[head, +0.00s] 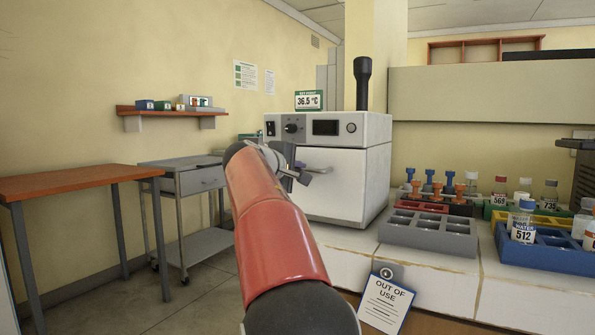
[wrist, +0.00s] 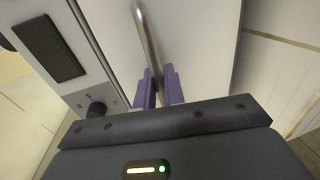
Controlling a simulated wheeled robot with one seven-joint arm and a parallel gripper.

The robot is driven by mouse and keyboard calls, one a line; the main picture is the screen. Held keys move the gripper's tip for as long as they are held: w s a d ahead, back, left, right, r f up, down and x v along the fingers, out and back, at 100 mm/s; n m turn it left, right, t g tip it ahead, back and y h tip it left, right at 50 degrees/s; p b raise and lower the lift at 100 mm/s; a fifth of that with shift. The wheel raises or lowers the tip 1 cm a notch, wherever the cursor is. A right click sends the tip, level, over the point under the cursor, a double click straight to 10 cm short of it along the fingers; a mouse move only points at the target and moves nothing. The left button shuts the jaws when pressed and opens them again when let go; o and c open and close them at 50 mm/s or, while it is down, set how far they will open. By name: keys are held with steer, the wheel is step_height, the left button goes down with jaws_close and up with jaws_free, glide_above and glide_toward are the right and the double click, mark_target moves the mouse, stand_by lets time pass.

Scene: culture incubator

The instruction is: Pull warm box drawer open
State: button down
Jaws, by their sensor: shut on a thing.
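The warm box (head: 376,128) is a white cabinet on the counter, with a dark display and knob on its upper panel. Its drawer front (head: 340,194) is below that panel; I cannot tell any gap around it. The drawer also fills much of the wrist view (wrist: 195,40). A metal bar handle (wrist: 147,32) runs down between the purple fingers of my gripper (wrist: 159,86), which is shut on it. In the head view my gripper (head: 302,173) is at the left part of the drawer front, and my red arm hides the box's lower left.
Right of the box, a grey rack (head: 428,234) and a blue rack (head: 560,252) with bottles stand on the white tiled counter. An "OUT OF USE" sign (head: 386,302) is at the counter's front edge. A grey cart (head: 190,180) and an orange-topped table (head: 75,180) stand left, with open floor before them.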

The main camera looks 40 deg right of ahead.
steer(key=f+b+v, duration=0.1)
steer(key=b+v, duration=0.1)
steer(key=v, duration=0.6)
steer(key=f+b+v, duration=0.2)
steer(key=v, duration=0.6)
steer(key=shift+a+f+b, duration=0.2)
steer(key=shift+a+b, duration=0.1)
steer(key=shift+b, duration=0.1)
steer(key=shift+s, duration=0.15)
steer(key=c, duration=1.6)
jaws_free()
steer(key=shift+c, duration=0.2)
steer(key=v, duration=0.7)
steer(key=shift+a, duration=0.35)
